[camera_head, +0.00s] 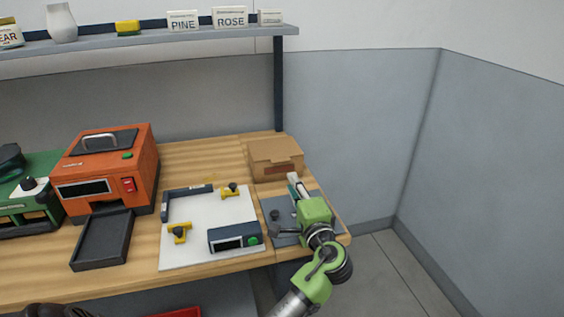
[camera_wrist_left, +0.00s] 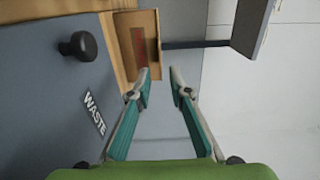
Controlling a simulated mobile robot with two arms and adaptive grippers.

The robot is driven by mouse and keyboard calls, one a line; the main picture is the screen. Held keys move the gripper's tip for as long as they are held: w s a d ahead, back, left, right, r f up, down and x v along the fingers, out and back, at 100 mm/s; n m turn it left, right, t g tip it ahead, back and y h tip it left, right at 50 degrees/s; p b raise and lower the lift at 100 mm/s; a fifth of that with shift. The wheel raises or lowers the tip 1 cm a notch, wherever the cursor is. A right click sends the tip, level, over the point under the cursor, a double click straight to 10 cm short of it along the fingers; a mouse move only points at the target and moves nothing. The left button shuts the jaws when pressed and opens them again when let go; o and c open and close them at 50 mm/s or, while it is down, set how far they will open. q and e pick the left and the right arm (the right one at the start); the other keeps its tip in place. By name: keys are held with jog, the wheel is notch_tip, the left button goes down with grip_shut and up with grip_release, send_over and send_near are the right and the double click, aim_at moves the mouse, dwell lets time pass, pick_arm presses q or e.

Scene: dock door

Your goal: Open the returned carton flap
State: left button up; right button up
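The returned carton (camera_head: 275,152) is a brown cardboard box with a reddish label on its front, at the right back of the workbench. Its top looks flat and closed. In the left wrist view the carton (camera_wrist_left: 145,22) is at the upper middle, beyond the fingertips. My left gripper (camera_head: 293,180) is in front of the carton, with its fingers pointing towards it. In the left wrist view the left gripper (camera_wrist_left: 160,75) is open, with an empty gap between its fingers. I cannot tell whether a fingertip touches the carton.
A grey panel (camera_wrist_left: 50,100) with a black knob and a WASTE label lies below the left gripper. A white board (camera_head: 205,205) with fixtures and an orange machine (camera_head: 110,165) stand to the left. A shelf (camera_head: 150,40) runs above the bench. Walls are behind and right.

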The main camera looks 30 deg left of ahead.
pick_arm(q)
jog(key=x, duration=0.4)
jog(key=shift+a+r+p, duration=0.1)
jog(key=shift+p, duration=0.2)
jog(key=x, duration=0.5)
jog(key=shift+w+a+p, duration=0.25)
jog(key=shift+a+p, duration=0.05)
jog(key=shift+w+a+f, duration=0.2)
jog(key=shift+w+a, duration=0.15)
jog(key=shift+a, duration=0.05)
pick_arm(e)
jog(key=shift+s+a+r, duration=0.15)
jog(key=shift+s+r, duration=0.1)
jog(key=shift+r, duration=0.5)
pick_arm(q)
jog(key=c, duration=0.5)
grip_shut()
pick_arm(e)
jog(key=shift+d, duration=0.35)
jog(key=shift+d, duration=0.1)
